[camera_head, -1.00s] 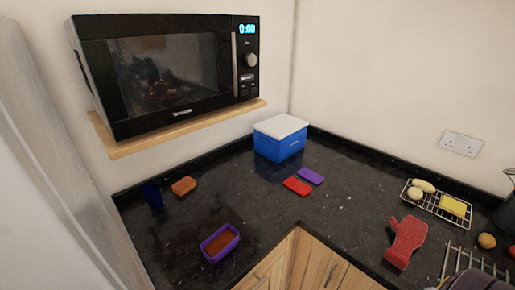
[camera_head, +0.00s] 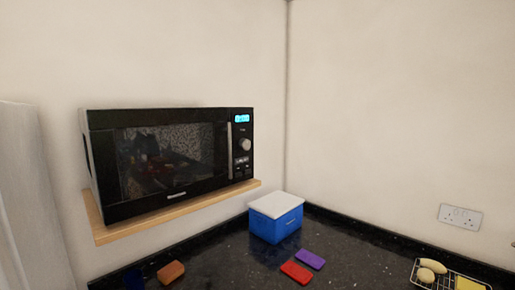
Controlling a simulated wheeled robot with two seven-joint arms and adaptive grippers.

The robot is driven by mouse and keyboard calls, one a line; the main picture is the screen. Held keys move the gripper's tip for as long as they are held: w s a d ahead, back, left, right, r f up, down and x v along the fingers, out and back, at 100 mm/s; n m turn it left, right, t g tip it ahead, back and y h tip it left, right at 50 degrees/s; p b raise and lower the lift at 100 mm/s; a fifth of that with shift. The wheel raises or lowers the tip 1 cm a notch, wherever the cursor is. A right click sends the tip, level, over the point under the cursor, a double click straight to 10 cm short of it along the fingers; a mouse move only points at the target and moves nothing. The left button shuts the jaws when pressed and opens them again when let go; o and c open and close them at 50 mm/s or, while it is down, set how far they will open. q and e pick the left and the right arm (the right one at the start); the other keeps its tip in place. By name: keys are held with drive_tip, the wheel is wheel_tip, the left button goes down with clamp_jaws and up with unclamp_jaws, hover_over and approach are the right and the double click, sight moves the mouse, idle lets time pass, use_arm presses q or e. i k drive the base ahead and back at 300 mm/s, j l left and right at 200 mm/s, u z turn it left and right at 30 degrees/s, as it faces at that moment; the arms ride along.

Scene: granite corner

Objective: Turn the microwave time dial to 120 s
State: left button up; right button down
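The black microwave (camera_head: 165,158) sits on a wooden wall shelf (camera_head: 180,213) at the left, with its door shut. Its control panel is on the right side of its front. The round silver time dial (camera_head: 244,144) is on that panel, below the lit blue display (camera_head: 242,118). The display's digits are too blurred to read surely. A vertical door handle (camera_head: 230,151) stands just left of the dial. Neither of my grippers is in view.
A blue box with a white lid (camera_head: 275,217) stands on the black counter (camera_head: 225,262) in the corner. Red (camera_head: 296,272) and purple (camera_head: 310,260) flat items lie before it. A brown item (camera_head: 171,272) is at left, a wire rack (camera_head: 414,272) at right.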

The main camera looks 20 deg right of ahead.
sight(244, 144)
drive_tip(key=k+l+z, duration=0.15)
drive_tip(key=z, duration=0.25)
drive_tip(key=k+l+z, duration=0.25)
drive_tip(key=z, duration=0.15)
drive_tip(key=k+l+z, duration=0.15)
drive_tip(key=l+z, duration=0.2)
drive_tip(key=k+l+z, duration=0.15)
drive_tip(key=l+z, duration=0.25)
drive_tip(key=j, duration=0.1)
